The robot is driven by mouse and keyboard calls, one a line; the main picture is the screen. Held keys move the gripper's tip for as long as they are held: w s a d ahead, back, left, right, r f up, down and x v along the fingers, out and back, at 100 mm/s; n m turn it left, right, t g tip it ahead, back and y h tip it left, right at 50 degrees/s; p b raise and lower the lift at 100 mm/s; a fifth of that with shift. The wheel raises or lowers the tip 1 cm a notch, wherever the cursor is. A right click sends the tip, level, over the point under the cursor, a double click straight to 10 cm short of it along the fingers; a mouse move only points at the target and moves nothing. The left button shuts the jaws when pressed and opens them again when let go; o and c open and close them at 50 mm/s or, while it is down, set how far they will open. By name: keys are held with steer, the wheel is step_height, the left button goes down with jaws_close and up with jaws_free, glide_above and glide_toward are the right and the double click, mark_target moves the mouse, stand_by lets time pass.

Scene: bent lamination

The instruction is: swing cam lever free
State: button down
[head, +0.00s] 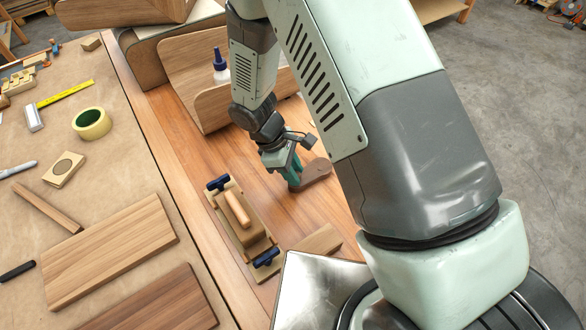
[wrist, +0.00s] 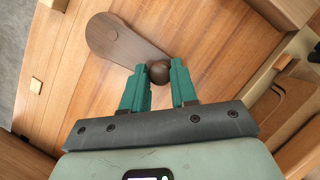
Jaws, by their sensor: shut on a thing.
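The cam lever is a dark brown wooden arm (wrist: 115,38) with a wide rounded end and a round knob (wrist: 158,72) at its narrow end. In the wrist view it lies across the wooden bench top, wide end up and to the left. My gripper (wrist: 158,82) has its green fingers on both sides of the knob, shut on it. In the head view my gripper (head: 293,184) is at the lever's left end, and the lever (head: 317,172) shows to its right. The fingers partly hide the knob there.
A clamped wooden block with a light handle (head: 238,209) and blue knobs stands left of my gripper. Bent wooden panels (head: 195,72) and a white bottle (head: 221,68) stand behind. Bare bench lies around the lever.

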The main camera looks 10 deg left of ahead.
steer(key=shift+s, duration=0.1)
steer(key=s+d+n+t, duration=0.1)
steer(key=n, duration=0.1)
steer(key=shift+s+d+n, duration=0.15)
steer(key=shift+d+n, duration=0.05)
steer(key=shift+n, duration=0.2)
steer(key=n, duration=0.1)
steer(key=s+d+n+t, duration=0.1)
steer(key=shift+d+n, duration=0.3)
steer(key=d+n, duration=0.1)
steer(key=n+t+y, duration=0.1)
steer(key=shift+s+d+n, duration=0.3)
steer(key=shift+d, duration=0.05)
steer(key=shift+d+n+t+y, duration=0.3)
steer(key=shift+d+n, duration=0.75)
steer(key=shift+n, duration=0.15)
steer(key=d+n, duration=0.1)
steer(key=d+n+y, duration=0.1)
steer(key=n, duration=0.1)
steer(key=d+n+t, duration=0.1)
steer(key=shift+w+y, duration=0.3)
steer(key=shift+w, duration=0.05)
steer(key=shift+w+d+n+y, duration=0.4)
steer(key=shift+d+n, duration=0.15)
steer(key=shift+n, duration=0.5)
steer(key=shift+w+d+n+y, duration=0.35)
steer(key=shift+d+n, duration=0.15)
steer(key=shift+n, duration=0.55)
